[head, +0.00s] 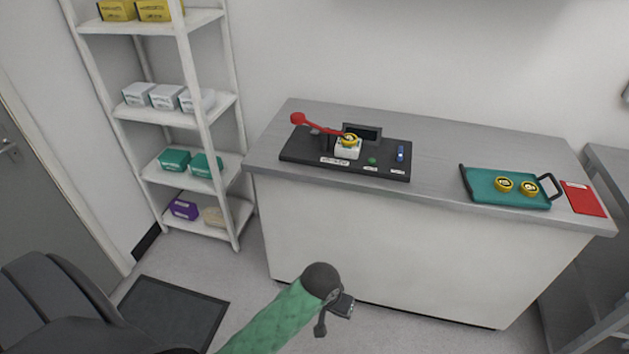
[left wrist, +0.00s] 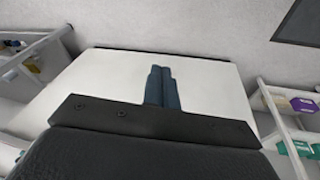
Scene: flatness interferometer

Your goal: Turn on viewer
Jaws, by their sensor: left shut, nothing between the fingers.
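The flatness interferometer has a black base (head: 300,152) on the grey counter. It carries a raised red lever (head: 318,125), a white block (head: 347,151) with a yellow-ringed round piece (head: 350,140) on it, and a small dark screen (head: 370,131). A green button (head: 372,161) and a blue switch (head: 400,153) sit at its right. What the screen shows is too small to tell. My left gripper (head: 342,305) is low in front of the counter, well below the device and apart from it. Its fingers are together and empty in the left wrist view (left wrist: 162,88). My right gripper is out of view.
A teal tray (head: 480,195) with two yellow-ringed pieces (head: 516,186) and a red booklet (head: 583,198) lie at the counter's (head: 435,150) right. A white shelf rack (head: 190,100) with boxes stands left. The counter's front edge lies above my left gripper.

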